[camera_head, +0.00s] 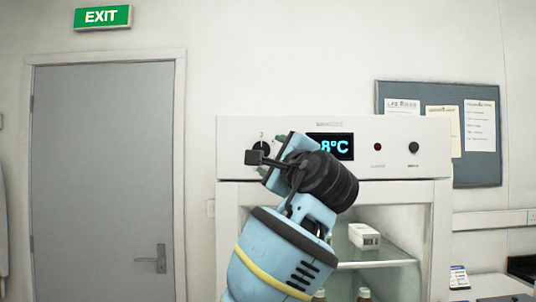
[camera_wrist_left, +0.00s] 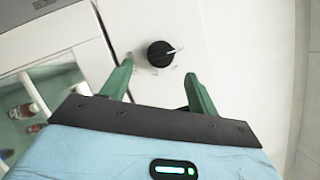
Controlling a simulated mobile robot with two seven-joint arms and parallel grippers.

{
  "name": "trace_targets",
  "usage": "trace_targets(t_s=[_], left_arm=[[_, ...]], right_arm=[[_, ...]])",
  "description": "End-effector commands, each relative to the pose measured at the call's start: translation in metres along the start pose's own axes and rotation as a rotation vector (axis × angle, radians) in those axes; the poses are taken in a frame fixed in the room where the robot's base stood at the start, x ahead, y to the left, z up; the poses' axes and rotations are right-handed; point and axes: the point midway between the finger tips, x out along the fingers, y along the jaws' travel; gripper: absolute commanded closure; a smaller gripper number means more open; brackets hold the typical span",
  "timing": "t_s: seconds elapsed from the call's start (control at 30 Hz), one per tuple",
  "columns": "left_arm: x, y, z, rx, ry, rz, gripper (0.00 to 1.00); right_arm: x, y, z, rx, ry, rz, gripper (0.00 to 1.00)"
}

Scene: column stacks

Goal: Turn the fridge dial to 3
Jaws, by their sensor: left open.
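The fridge dial (camera_head: 261,148) is a round black knob at the left of the white fridge's top panel, with a "3" just above it. My left gripper partly covers it in the head view. In the wrist view the dial (camera_wrist_left: 160,54) shows a pale pointer line toward the right; its marks are too small to read. My left gripper (camera_wrist_left: 158,74) is open, its green fingertips apart on either side below the dial, with nothing between them. Whether they touch the panel I cannot tell. The blue display (camera_head: 331,147) reads 8°C, its left end hidden. My right gripper is not in view.
The fridge (camera_head: 228,170) has a red light (camera_head: 377,147) and another black knob (camera_head: 413,147) at the right of its panel. Below, a white box (camera_head: 364,236) stands on a shelf (camera_head: 385,256). A grey door (camera_head: 100,180) is at the left.

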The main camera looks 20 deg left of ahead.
Motion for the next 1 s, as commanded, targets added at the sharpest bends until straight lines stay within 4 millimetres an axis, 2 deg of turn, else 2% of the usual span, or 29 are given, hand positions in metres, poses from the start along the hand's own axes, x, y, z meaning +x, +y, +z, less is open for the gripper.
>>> trace_targets(t_s=[0.1,0.23,0.77,0.87,0.97,1.0], left_arm=[[-0.017,-0.001,0.000,-0.001,0.000,-0.002,0.40],[-0.026,0.000,0.000,0.000,0.000,-0.001,0.40],[-0.028,0.002,-0.001,-0.002,0.002,0.003,0.40],[-0.025,0.018,-0.011,-0.019,0.028,0.026,0.40],[-0.020,0.057,-0.034,-0.065,0.084,0.080,0.40],[-0.018,0.077,-0.045,-0.092,0.113,0.110,0.40]], right_arm=[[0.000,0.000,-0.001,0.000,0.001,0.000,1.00],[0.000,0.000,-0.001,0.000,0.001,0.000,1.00],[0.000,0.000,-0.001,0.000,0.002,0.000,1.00],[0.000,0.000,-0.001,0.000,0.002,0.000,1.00],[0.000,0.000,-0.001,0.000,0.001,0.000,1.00],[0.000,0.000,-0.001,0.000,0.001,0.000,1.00]])
